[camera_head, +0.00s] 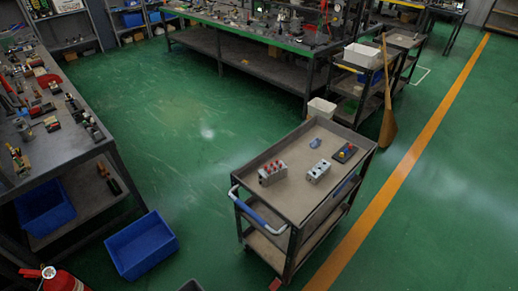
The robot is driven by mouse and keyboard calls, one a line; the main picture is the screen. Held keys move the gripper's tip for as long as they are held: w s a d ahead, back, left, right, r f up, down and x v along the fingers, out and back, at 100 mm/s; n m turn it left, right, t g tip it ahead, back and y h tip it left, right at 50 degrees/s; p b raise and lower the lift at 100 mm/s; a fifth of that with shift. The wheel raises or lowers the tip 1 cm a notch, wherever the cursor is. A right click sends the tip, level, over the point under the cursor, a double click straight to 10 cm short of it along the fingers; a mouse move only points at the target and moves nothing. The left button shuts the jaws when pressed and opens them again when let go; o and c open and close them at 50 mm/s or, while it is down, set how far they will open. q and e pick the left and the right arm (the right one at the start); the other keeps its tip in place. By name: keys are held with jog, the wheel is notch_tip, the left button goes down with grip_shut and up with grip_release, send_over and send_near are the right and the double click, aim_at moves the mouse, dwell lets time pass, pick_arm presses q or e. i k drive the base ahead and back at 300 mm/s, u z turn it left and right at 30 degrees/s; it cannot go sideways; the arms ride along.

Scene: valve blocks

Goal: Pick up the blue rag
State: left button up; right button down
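A small crumpled blue piece, which looks like the blue rag (315,143), lies on the top tray of a grey cart (290,207) towards its far side. On the same tray are a valve block with red tops (272,173), a smaller grey valve block (318,171) and a dark block with yellow and blue parts (345,152). The rag lies apart from these blocks. Neither of my grippers shows in this view.
A cluttered workbench (95,148) stands at the left, with a blue bin (142,245) on the floor beside it. A long bench (245,62), a shelved trolley (367,85) and a broom (388,125) stand behind the cart. Green floor is open around it.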

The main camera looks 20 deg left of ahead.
aim_at(315, 144)
jog(key=k, duration=0.5)
jog(key=z, duration=1.05)
jog(key=i, duration=1.7)
